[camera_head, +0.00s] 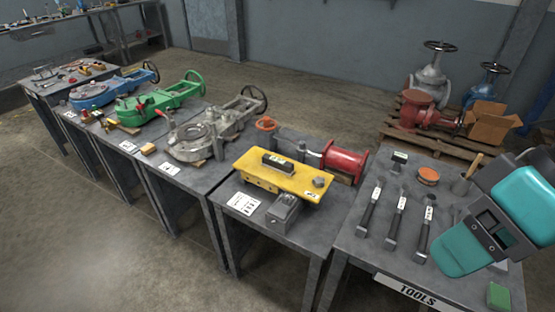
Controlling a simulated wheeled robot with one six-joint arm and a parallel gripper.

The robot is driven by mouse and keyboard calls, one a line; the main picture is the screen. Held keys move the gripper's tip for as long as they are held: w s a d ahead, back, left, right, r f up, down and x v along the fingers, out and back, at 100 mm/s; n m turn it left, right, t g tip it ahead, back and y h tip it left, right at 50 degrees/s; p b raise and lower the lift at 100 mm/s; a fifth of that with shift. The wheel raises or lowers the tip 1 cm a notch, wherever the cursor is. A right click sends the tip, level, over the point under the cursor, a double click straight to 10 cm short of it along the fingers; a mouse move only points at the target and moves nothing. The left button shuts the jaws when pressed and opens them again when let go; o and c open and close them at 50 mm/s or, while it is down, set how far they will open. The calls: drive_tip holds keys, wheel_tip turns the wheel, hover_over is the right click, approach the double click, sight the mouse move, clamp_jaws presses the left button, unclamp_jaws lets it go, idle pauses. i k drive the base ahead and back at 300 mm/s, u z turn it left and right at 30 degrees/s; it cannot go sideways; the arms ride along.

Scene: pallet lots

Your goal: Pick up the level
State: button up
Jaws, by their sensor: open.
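A short dark bar with a small pale window on top, which looks like the level (278,163), lies on a yellow plate (302,185) on the middle table. My gripper (486,228), with teal and dark parts, is at the right, above the tools table and apart from the dark bar. It is open, and I see nothing held in it. Its fingertips are hard to make out.
The tools table (347,244) holds several dark-handled tools, an orange-topped tin (428,175) and a green block (498,296). A red flanged part (344,160) and a grey box (284,213) flank the yellow plate. Tables with valves run left. Open floor lies in front.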

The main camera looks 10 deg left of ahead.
sight(283, 166)
drive_tip(key=k, duration=0.5)
drive_tip(key=u, duration=0.6)
drive_tip(key=i, duration=0.45)
drive_tip(key=u, duration=0.85)
drive_tip(key=i, duration=1.3)
drive_tip(key=z, duration=0.05)
